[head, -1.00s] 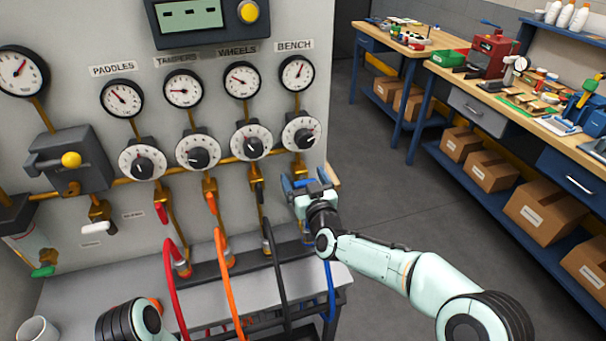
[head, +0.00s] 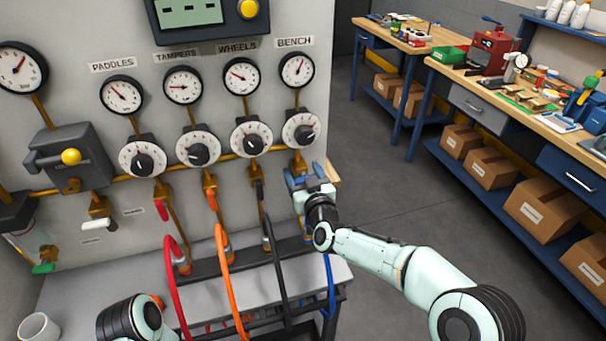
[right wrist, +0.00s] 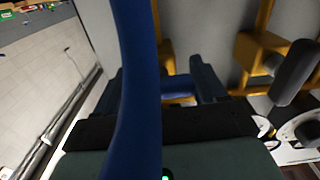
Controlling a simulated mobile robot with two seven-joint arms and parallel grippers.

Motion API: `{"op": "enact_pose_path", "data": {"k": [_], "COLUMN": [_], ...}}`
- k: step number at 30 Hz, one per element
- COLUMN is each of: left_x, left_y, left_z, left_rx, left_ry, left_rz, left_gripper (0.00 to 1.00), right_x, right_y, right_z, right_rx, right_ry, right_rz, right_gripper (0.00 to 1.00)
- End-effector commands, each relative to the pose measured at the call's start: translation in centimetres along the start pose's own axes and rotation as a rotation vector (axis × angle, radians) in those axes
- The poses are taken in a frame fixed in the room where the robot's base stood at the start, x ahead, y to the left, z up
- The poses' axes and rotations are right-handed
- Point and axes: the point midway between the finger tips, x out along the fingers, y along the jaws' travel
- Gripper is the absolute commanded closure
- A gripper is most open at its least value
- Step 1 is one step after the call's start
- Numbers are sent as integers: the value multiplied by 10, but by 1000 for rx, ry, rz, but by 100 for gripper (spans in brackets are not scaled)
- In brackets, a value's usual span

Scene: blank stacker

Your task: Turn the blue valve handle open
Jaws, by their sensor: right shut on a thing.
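The blue valve handle (right wrist: 175,88) is on the rightmost line, under the BENCH gauge (head: 297,70) and its round dial (head: 301,130). In the head view my right gripper (head: 307,180) covers most of that valve. In the right wrist view the handle lies between the two dark fingers, and the right gripper is shut on it. A blue hose (right wrist: 138,90) crosses close in front of the wrist camera and hides part of the left finger. How far the handle is turned cannot be told. My left gripper is not in view.
Red (head: 172,280), orange (head: 224,275) and black (head: 277,265) hoses hang from the neighbouring valves, close left of my right gripper. A white cup (head: 38,328) stands at lower left. Workbenches (head: 470,68) with boxes beneath line the right; the floor (head: 400,200) between is clear.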

Motion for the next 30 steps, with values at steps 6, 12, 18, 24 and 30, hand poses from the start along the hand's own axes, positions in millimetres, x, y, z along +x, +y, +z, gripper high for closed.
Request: {"op": "enact_pose_path", "data": {"k": [6, 12, 18, 24, 30], "left_x": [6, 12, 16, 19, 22], "left_y": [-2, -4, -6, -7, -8], "left_z": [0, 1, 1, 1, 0], "left_rx": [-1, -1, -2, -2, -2], "left_ry": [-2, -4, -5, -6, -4], "left_rz": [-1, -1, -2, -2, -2], "left_gripper": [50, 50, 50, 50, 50], "right_x": [0, 0, 0, 0, 0], "right_y": [-2, -4, -5, -6, -7], "right_z": [1, 1, 1, 2, 3], "right_rx": [-144, -328, -518, -709, -899], "right_ry": [0, 1, 1, 1, 1], "right_rz": [-2, -2, -2, -2, -2], "right_gripper": [60, 60, 60, 60, 60]}}
